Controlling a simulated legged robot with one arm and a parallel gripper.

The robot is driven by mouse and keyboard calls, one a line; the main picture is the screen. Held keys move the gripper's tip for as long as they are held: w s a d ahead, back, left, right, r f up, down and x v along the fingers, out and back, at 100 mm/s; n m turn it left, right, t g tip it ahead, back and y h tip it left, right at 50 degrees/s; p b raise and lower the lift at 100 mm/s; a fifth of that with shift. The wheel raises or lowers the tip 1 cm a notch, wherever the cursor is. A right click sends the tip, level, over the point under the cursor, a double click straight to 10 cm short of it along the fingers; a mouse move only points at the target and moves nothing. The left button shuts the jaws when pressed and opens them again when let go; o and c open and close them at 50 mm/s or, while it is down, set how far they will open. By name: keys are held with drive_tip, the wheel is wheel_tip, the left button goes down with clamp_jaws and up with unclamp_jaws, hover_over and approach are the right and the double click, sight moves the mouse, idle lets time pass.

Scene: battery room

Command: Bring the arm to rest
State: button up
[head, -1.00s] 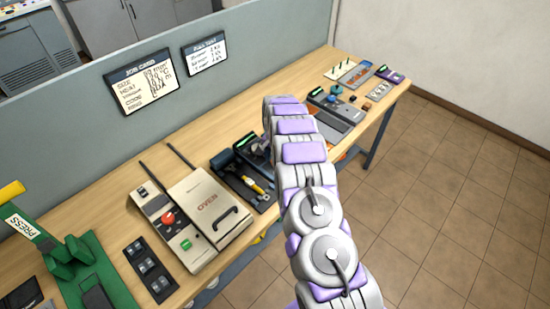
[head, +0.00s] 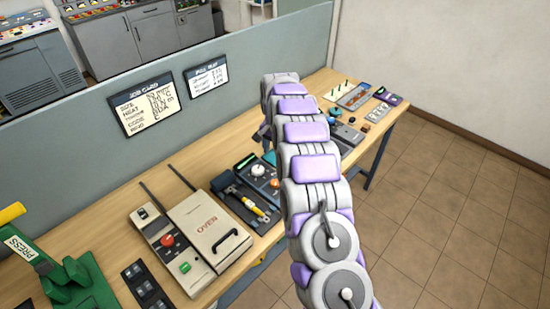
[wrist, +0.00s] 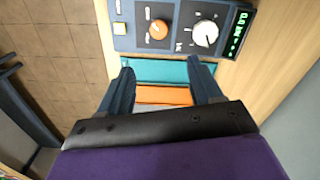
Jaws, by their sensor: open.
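My arm (head: 313,168), white and grey with lilac pads, reaches up over the bench in the head view. My gripper (wrist: 163,75) is open in the wrist view, with two dark fingers apart and nothing seen held between them. Below the fingers are a teal strip (wrist: 160,71) and an orange strip (wrist: 163,96), beside a dark control panel (wrist: 170,28) with an orange knob, a white dial and a green display. In the head view the gripper is mostly hidden behind the arm.
The wooden bench (head: 105,212) runs along a grey partition (head: 60,150). A cream oven (head: 208,228), a tool tray (head: 246,199) and a green press (head: 72,285) stand left of the arm. Small devices sit at the bench's far end. Tiled floor (head: 450,220) is clear at right.

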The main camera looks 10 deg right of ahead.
drive_tip(key=shift+r, duration=0.4)
drive_tip(key=shift+r, duration=0.1)
drive_tip(key=s+a+r+n+b, duration=0.15)
drive_tip(key=s+r, duration=0.25)
drive_tip(key=s, duration=0.4)
drive_tip(key=s+r+n+b, duration=0.1)
drive_tip(key=s+r+n, duration=0.1)
drive_tip(key=s+r, duration=0.35)
drive_tip(key=s+r+n+b, duration=0.1)
drive_tip(key=s+r, duration=0.2)
drive_tip(key=s, duration=0.6)
drive_tip(key=s+d+f+n+g+b, duration=0.1)
drive_tip(key=s+f, duration=0.1)
drive_tip(key=s, duration=1.3)
drive_tip(key=s+f+n+b, duration=0.1)
drive_tip(key=s+f+n, duration=0.1)
drive_tip(key=s, duration=1.4)
drive_tip(key=shift+d+g+b, duration=0.3)
drive_tip(key=shift+d+g, duration=0.05)
drive_tip(key=shift+g, duration=0.05)
